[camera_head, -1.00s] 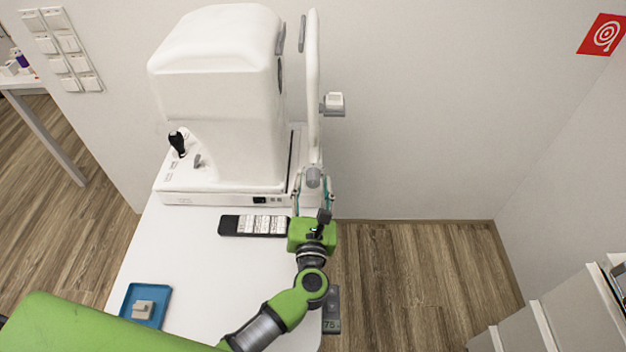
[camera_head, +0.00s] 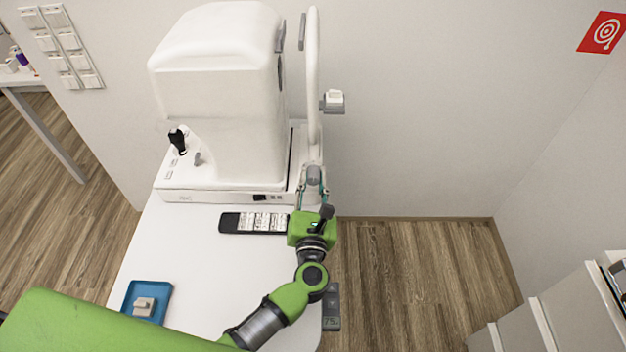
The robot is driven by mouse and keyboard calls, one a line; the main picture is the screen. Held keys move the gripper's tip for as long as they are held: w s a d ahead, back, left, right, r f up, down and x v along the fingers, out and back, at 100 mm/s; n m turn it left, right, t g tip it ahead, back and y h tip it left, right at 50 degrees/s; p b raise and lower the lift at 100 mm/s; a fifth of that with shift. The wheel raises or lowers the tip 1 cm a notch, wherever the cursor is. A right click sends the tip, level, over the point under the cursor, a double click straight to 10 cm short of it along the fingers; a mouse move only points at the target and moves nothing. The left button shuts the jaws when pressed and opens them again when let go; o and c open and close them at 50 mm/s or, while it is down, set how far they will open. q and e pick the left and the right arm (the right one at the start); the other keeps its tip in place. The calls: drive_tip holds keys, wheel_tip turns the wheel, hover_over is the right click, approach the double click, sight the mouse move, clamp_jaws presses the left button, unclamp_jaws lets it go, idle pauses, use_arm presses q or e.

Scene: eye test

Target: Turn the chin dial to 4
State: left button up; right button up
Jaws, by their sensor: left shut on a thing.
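The chin dial (camera_head: 314,174) is a grey knob low on the white upright of the eye-test machine (camera_head: 225,100), at its right side. My left gripper (camera_head: 313,182) comes up from below, with its two fingers on either side of the dial, shut on it. The green gripper body hides part of the area below the dial. No number on the dial can be read from here. My right gripper is not in view.
A black holder with white labels (camera_head: 240,222) lies on the white table (camera_head: 210,270) left of my gripper. A blue tray (camera_head: 165,292) with a small beige block (camera_head: 144,306) is at the front left. A dark display unit (camera_head: 331,308) sits at the table's right edge.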

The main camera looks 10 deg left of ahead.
use_arm(q)
drive_tip(key=m+p, duration=0.1)
drive_tip(key=m, duration=0.2)
drive_tip(key=shift+r, duration=0.1)
drive_tip(key=m+p, duration=0.1)
drive_tip(key=m, duration=0.2)
drive_tip(key=shift+m, duration=0.3)
drive_tip(key=shift+m+p, duration=1.05)
drive_tip(key=shift+m, duration=1.25)
drive_tip(key=o, duration=1.1)
drive_tip(key=shift+s, duration=0.1)
drive_tip(key=s+d, duration=0.2)
drive_tip(key=s, duration=0.9)
drive_tip(key=shift+s+d, duration=0.15)
drive_tip(key=shift+s, duration=0.15)
